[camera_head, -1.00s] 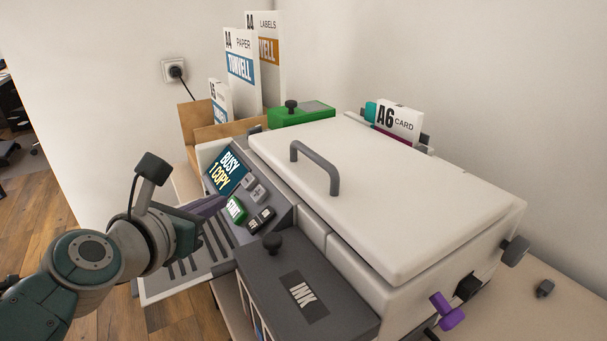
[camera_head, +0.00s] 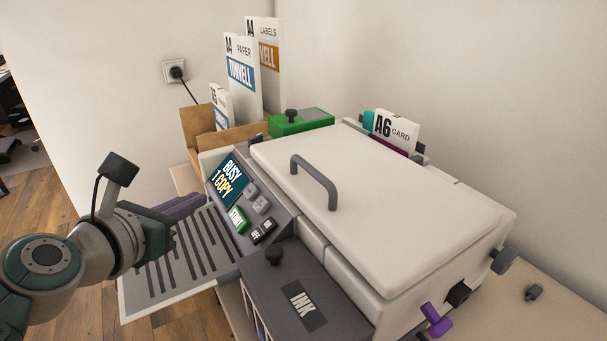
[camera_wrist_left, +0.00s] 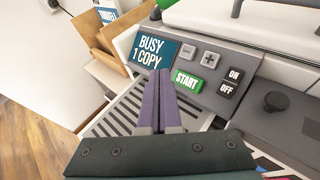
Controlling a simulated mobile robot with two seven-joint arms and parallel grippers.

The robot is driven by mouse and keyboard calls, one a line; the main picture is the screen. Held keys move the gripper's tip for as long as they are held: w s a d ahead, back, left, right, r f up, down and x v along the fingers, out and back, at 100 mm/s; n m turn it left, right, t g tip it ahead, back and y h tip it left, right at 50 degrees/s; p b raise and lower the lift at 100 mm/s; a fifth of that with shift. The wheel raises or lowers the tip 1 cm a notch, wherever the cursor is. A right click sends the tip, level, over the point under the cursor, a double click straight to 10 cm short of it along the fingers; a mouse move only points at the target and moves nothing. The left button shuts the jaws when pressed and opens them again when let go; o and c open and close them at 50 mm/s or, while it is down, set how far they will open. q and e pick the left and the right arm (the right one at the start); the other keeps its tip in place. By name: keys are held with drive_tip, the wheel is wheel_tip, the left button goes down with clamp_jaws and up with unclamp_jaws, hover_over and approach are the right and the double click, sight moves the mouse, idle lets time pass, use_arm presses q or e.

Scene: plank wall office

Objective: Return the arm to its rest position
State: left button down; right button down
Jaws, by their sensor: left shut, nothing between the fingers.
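My left arm comes in from the left in the head view. Its gripper (camera_head: 190,206) has purple fingers and is shut and empty. It is over the slotted grey tray, to the left of the copier's control panel. In the left wrist view the fingers (camera_wrist_left: 159,103) lie together, with the panel beyond them. The copier (camera_head: 385,215) is white with its lid down and a grey handle on top. Its screen (camera_head: 229,180) reads "BUSY 1 COPY". The green START button (camera_head: 238,219) and the ON and OFF buttons show beside it. My right gripper is not in view.
The slotted tray (camera_head: 135,297) sticks out at the copier's left. A dark INK cover (camera_head: 275,283) with a knob is in front. A cardboard box (camera_head: 232,136) with tall paper packs stands behind. A purple lever (camera_head: 436,320) juts out at the right. Wooden floor is at left.

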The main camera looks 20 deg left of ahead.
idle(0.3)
use_arm(q)
drive_tip(key=s+d+r+m+g+h+p, duration=0.25)
drive_tip(key=s+d+m+p, duration=0.2)
drive_tip(key=m, duration=0.65)
drive_tip(key=s+d+r+m+g+h+p, duration=0.1)
drive_tip(key=s+d+r+m+g+p, duration=0.2)
drive_tip(key=s+d+m, duration=0.55)
drive_tip(key=s+a+r+m+g+y+p, duration=0.2)
drive_tip(key=s+r+m+g+p, duration=0.35)
drive_tip(key=s+m, duration=0.85)
wheel_tip(320, 180, up, 38)
drive_tip(key=w+m+p, duration=0.2)
drive_tip(key=m+p, duration=0.2)
drive_tip(key=p, duration=3.2)
drive_tip(key=shift+a+r, duration=0.15)
drive_tip(key=shift+a, duration=0.1)
drive_tip(key=shift+y, duration=0.25)
